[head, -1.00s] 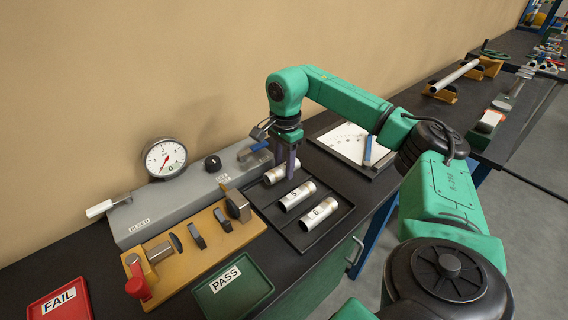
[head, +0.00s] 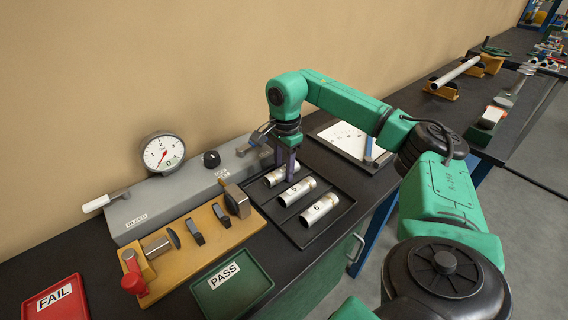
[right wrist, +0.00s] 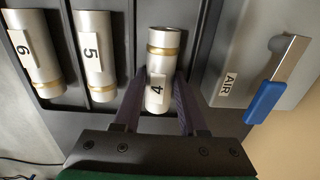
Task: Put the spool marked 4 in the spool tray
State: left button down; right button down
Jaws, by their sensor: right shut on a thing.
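The spool marked 4 (right wrist: 160,70) is a silvery cylinder with a brass-coloured band and a white label. It lies in the end slot of the dark spool tray (head: 284,218), nearest the grey test unit. My right gripper (head: 286,170) points down over it and is shut on it, with one finger on each side in the right wrist view (right wrist: 158,92). I cannot tell whether the spool touches the tray floor. The spools marked 5 (head: 297,192) and 6 (head: 320,210) lie beside it in their own slots. My left gripper is not in view.
The grey test unit (head: 190,195) with a dial gauge (head: 163,153) and a yellow fixture (head: 190,250) stand left of the tray. A green PASS tray (head: 233,285) and a red FAIL tray (head: 56,300) lie in front. A clipboard (head: 352,143) lies behind the tray.

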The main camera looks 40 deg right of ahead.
aim_at(284, 167)
jog(key=shift+c, duration=1.9)
grip_release()
notch_tip(284, 167, up, 7)
jog(key=shift+r+b, duration=0.15)
jog(key=shift+b, duration=0.15)
notch_tip(284, 167, up, 7)
jog(key=p, duration=0.3)
jog(key=shift+s+r, duration=0.15)
jog(key=shift+s, duration=0.1)
